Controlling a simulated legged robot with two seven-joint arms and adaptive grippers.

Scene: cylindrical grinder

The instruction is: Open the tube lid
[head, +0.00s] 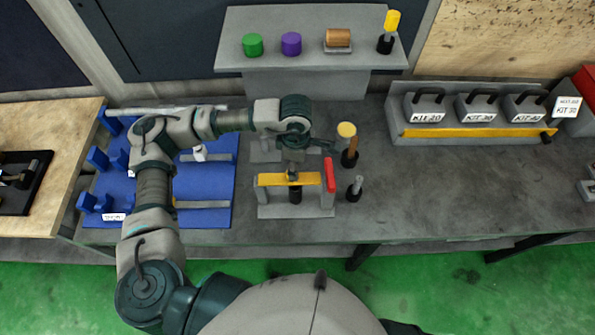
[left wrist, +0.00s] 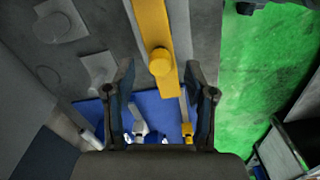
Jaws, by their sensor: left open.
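A grey fixture (head: 268,211) with a yellow bar (head: 272,179) across its top and a red upright piece (head: 330,175) at its right end stands near the table's front edge. A dark cylinder (head: 295,196) shows below the bar. My left gripper (head: 292,172) hangs at the middle of the bar, pointing down. In the left wrist view, its open fingers (left wrist: 160,75) are spread either side of the yellow bar (left wrist: 150,20) and a round yellow cap (left wrist: 160,62). Nothing is held. I cannot tell whether this cap is the tube lid. My right gripper is out of view.
A yellow-topped piece (head: 347,130) and a small grey-topped piece (head: 355,187) stand to the right of the fixture. A blue rack (head: 215,215) lies left. A raised shelf (head: 235,22) holds coloured cylinders. A kit holder (head: 470,133) stands at right. The table's right front is clear.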

